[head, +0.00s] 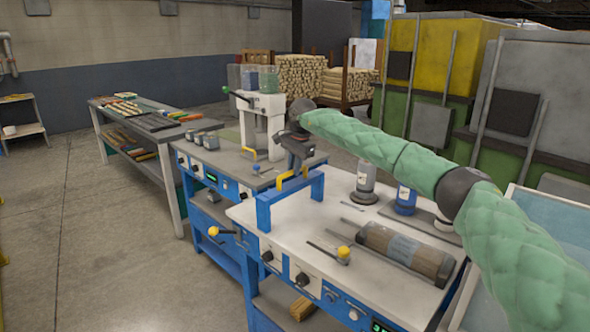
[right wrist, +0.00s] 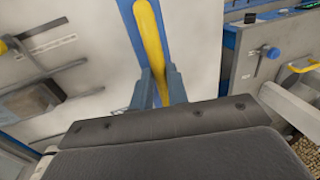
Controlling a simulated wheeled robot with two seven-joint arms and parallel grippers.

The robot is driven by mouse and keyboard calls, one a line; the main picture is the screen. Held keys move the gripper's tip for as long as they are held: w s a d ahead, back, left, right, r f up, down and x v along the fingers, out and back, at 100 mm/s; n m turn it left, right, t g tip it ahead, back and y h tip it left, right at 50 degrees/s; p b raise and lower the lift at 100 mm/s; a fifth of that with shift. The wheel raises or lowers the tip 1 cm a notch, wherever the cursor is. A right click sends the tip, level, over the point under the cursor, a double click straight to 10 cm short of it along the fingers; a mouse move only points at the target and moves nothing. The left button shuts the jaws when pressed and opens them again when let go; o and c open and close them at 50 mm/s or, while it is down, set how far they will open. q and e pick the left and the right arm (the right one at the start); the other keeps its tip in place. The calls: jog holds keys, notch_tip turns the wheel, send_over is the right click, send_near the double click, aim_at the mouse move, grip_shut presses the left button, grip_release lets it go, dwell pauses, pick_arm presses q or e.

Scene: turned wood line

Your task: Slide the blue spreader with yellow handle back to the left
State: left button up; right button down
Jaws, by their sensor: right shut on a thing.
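The blue spreader (head: 292,202) stands across the left end of the white worktop like a low bridge. Its yellow handle (head: 284,182) sits on top of the bar. My right gripper (head: 295,170) reaches down to the handle from above and is shut on it. In the right wrist view, the yellow handle (right wrist: 149,40) runs down between my right gripper's fingers (right wrist: 160,85), over the blue bar of the spreader (right wrist: 127,18). The fingers hide the handle's lower part. My left gripper is in neither view.
The white worktop (head: 330,222) carries a rolled cylinder (head: 405,252), a yellow-knobbed lever (head: 342,255) and bottles (head: 366,180) behind. A grey bench (head: 225,160) with a white press (head: 262,125) adjoins on the left. My right arm spans above the worktop's right side.

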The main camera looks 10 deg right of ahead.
aim_at(296, 184)
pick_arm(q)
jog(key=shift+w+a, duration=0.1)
pick_arm(e)
jog(key=shift+a, duration=0.1)
jog(key=shift+r, duration=0.1)
